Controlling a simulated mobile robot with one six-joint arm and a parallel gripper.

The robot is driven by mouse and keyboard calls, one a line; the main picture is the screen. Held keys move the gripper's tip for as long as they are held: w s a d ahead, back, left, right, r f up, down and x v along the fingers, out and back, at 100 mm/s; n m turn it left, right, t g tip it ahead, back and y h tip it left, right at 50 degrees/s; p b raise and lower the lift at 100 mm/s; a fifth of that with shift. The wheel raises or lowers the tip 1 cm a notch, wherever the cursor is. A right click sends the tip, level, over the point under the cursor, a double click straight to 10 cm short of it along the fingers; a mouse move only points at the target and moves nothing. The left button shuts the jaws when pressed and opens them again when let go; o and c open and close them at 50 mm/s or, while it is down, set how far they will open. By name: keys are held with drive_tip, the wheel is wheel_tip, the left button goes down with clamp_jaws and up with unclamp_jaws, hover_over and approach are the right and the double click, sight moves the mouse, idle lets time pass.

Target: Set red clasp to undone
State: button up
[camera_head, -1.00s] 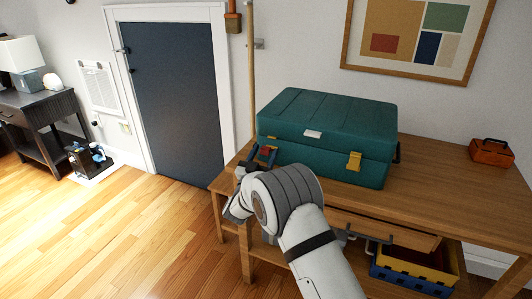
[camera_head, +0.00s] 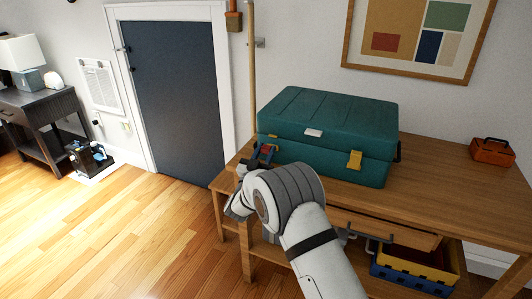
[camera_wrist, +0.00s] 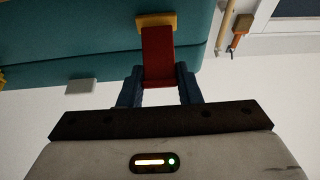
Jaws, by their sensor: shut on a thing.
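The teal case (camera_head: 320,125) stands on the wooden desk with its lid down. The red clasp (camera_wrist: 158,52) hangs from a yellow mount (camera_wrist: 155,20) on the case's front edge. In the head view the clasp (camera_head: 266,148) is a small red patch at the case's left front, partly covered by my gripper. My gripper (camera_wrist: 158,88) has its two blue fingers on either side of the clasp's free end and is shut on it. The fingers also show in the head view (camera_head: 265,154). Whether the clasp is fastened is hard to tell.
A yellow clasp (camera_head: 354,160) and a pale handle or plate (camera_head: 313,133) are on the case's front. An orange box (camera_head: 491,152) sits at the desk's right. Below is a yellow and blue crate (camera_head: 415,272). Open floor (camera_head: 120,235) lies left of the desk.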

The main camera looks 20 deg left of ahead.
drive_tip(key=f+t+b, duration=0.1)
drive_tip(key=b, duration=0.2)
drive_tip(key=shift+f+b, duration=0.15)
drive_tip(key=shift+b, duration=0.2)
drive_tip(key=f+t+b, duration=0.1)
drive_tip(key=t+b, duration=0.1)
drive_tip(key=b, duration=0.5)
drive_tip(key=shift+s+t, duration=0.1)
drive_tip(key=shift+t, duration=0.2)
drive_tip(key=shift+t+b, duration=0.3)
drive_tip(key=shift+b, duration=0.55)
drive_tip(key=shift+r, duration=0.1)
drive_tip(key=o, duration=1)
